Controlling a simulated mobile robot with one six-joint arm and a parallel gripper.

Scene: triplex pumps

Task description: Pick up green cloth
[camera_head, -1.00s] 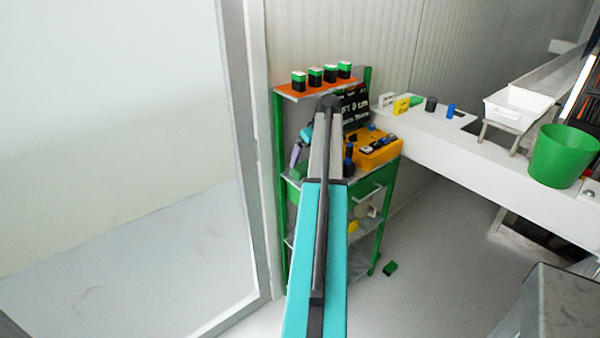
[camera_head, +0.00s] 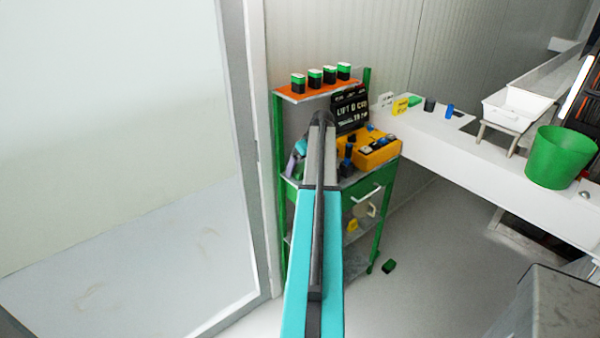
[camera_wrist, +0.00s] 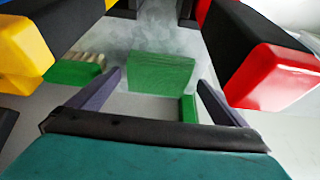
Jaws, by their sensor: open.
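The green cloth (camera_wrist: 160,73) appears to be the flat, textured green piece in the middle of the wrist view, on a grey surface. My gripper (camera_wrist: 159,79) is open and empty, with its purple-grey fingers spread to either side of the cloth in the picture. I cannot tell whether they touch it. In the head view my arm hides much of the shelf rack, and I cannot make out the cloth there.
In the wrist view, a yellow-ended object (camera_wrist: 25,52) and a red-ended object (camera_wrist: 272,78) flank the gripper closely. A green brush (camera_wrist: 75,72) lies left of the cloth. In the head view, a yellow toolbox (camera_head: 377,154) and a black sign (camera_head: 350,112) stand on the rack (camera_head: 371,188).

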